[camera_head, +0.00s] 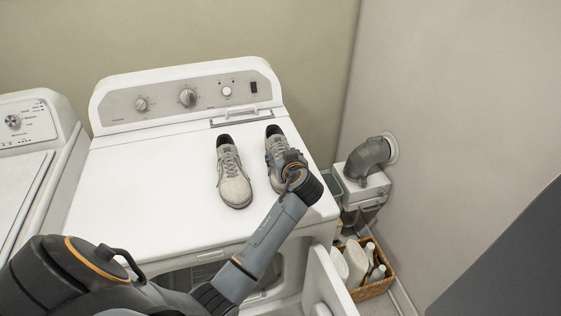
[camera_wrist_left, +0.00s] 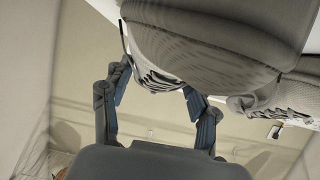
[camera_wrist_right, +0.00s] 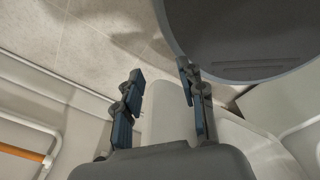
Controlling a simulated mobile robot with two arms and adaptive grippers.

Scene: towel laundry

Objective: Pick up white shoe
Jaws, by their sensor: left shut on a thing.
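Two off-white, greyish lace-up shoes stand side by side on top of the white dryer: a left shoe (camera_head: 232,182) and a right shoe (camera_head: 274,142). My left gripper (camera_head: 292,163) is at the right shoe and partly covers it. In the left wrist view the fingers of my left gripper (camera_wrist_left: 158,88) are on either side of the held shoe (camera_wrist_left: 200,50), shut on it. Part of the other shoe (camera_wrist_left: 298,95) shows beside it. My right gripper (camera_wrist_right: 162,92) is open and empty, seen only in the right wrist view.
The dryer top (camera_head: 140,190) is clear left of the shoes. A washer (camera_head: 35,150) stands at left. A wicker basket with white bottles (camera_head: 372,287) is on the floor at right, below a grey vent pipe (camera_head: 366,157). The dryer's front door (camera_head: 325,280) hangs open.

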